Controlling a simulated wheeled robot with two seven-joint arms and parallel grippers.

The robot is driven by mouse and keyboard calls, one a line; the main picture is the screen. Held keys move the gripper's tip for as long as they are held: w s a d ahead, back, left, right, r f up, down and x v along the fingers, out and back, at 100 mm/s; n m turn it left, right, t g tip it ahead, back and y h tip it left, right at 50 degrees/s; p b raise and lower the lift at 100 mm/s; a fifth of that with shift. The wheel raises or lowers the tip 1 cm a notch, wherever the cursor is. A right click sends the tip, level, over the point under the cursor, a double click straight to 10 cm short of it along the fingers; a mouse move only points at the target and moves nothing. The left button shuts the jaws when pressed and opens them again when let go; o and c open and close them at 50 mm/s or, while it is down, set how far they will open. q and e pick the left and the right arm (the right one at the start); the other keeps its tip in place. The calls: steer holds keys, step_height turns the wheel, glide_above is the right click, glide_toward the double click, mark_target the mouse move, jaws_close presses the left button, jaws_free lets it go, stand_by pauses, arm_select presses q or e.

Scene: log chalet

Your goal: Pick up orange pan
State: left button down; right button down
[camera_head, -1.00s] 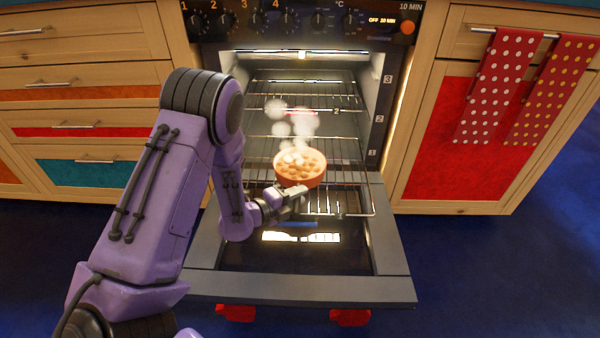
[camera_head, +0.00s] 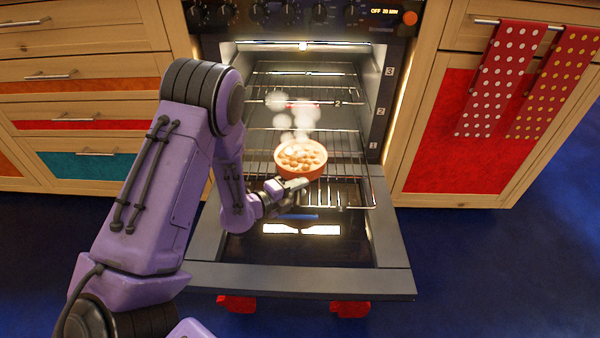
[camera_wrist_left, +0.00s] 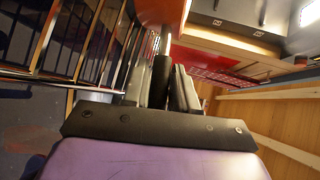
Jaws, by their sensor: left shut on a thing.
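The orange pan (camera_head: 301,172) is round and full of small brownish-orange pieces, with steam above it. It is in the head view, at the front part of the oven's wire rack. My left gripper (camera_head: 296,185) is at its near side and is shut. In the left wrist view the grey fingers close around a dark, narrow thing (camera_wrist_left: 161,82), which looks like the pan's handle. My right gripper is in neither view.
The oven door (camera_head: 300,281) is folded down in front of the oven. The wire rack (camera_head: 346,208) reaches out over it and also shows at the left of the left wrist view. Wooden drawers (camera_head: 80,124) are at the left. Dotted red towels (camera_head: 495,80) hang at the right.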

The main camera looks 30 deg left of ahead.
arm_select(q)
steer(key=shift+r, duration=0.15)
step_height(320, 180, up, 3)
steer(key=shift+r+p, duration=0.2)
steer(key=shift+p, duration=0.75)
steer(key=s+d+r+p, duration=0.8)
steer(key=d+r, duration=0.1)
steer(key=d, duration=0.2)
steer(key=shift+d+r, duration=0.2)
steer(key=shift+s, duration=0.1)
